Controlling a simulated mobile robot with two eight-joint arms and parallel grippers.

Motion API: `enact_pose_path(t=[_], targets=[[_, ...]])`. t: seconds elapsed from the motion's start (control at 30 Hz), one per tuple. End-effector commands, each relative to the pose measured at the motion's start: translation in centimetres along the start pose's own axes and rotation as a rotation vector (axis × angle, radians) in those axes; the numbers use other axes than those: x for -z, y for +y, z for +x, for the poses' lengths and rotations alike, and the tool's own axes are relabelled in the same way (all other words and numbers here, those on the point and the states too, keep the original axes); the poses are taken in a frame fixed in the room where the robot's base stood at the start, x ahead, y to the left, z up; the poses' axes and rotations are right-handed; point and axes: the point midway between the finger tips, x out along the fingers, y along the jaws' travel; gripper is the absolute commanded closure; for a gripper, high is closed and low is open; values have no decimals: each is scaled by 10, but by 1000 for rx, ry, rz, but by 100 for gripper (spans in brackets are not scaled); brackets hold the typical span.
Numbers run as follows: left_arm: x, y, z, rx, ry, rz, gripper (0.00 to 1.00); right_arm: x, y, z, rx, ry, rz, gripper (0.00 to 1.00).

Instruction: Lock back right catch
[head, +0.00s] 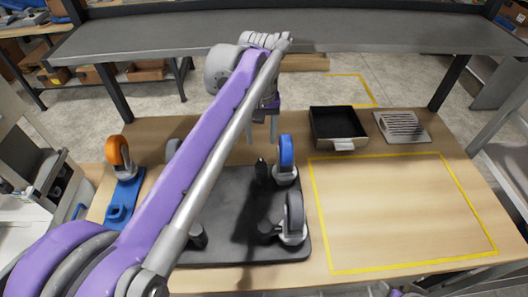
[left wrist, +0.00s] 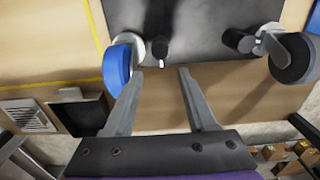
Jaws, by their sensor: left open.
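A dark grey platform (head: 232,190) lies on the wooden table with wheels standing up at its corners. The back right wheel (head: 286,150) is blue; in the left wrist view it shows at the left (left wrist: 117,66). Its black catch (head: 261,170) stands upright beside it and also shows in the left wrist view (left wrist: 160,47). My left gripper (head: 262,138) is open and empty, with its fingers pointing down above and behind the catch. In the left wrist view the catch appears just beyond the gap between the fingertips (left wrist: 160,73). My right gripper is not visible.
The front right wheel (head: 294,214) is grey, with a black catch (head: 266,228). An orange wheel (head: 118,151) stands on a blue base at left. A black tray (head: 338,124) and slotted plate (head: 402,127) lie behind the clear yellow-outlined area. My left arm hides part of the platform.

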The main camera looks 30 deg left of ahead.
Motion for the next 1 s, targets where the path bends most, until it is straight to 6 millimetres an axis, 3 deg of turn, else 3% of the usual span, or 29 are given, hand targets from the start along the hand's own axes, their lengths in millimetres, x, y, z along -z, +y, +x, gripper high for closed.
enact_pose_path(t=[0.3,0.5,0.93,1.0], targets=[[0,0,60,0,0,2,44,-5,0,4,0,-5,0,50],[0,0,89,0,1,2,44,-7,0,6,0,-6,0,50],[0,0,100,0,2,2,44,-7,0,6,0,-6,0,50],[0,0,100,0,2,3,52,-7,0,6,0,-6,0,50]])
